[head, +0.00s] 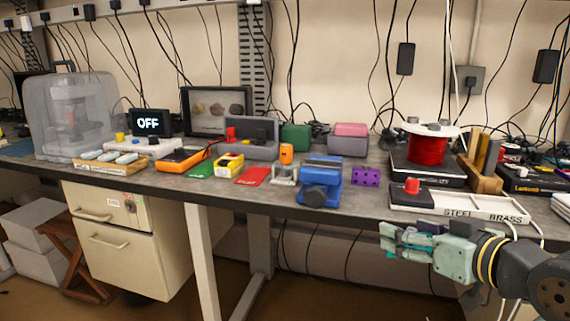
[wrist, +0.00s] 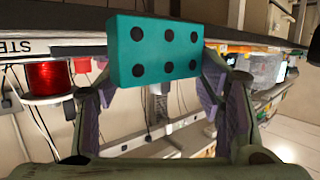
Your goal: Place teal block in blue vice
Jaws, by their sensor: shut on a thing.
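The teal block (wrist: 153,50) fills the upper middle of the wrist view, a flat face with several black dots towards me. My gripper (wrist: 155,78) is shut on it, one finger on each side. In the head view my gripper (head: 402,240) is at the lower right, in front of the bench edge, its fingers pointing left. Only slivers of teal show between the fingers there. The blue vice (head: 320,184) stands near the bench's front edge, left of my gripper and higher in the picture. The gap between its jaws is not clear from here.
A purple block with holes (head: 366,176) sits right of the vice, and a grey bracket (head: 284,175) left of it. A tray marked STEEL and BRASS (head: 480,208) lies behind my gripper. A red spool (head: 427,150) stands farther back. The floor before the bench is free.

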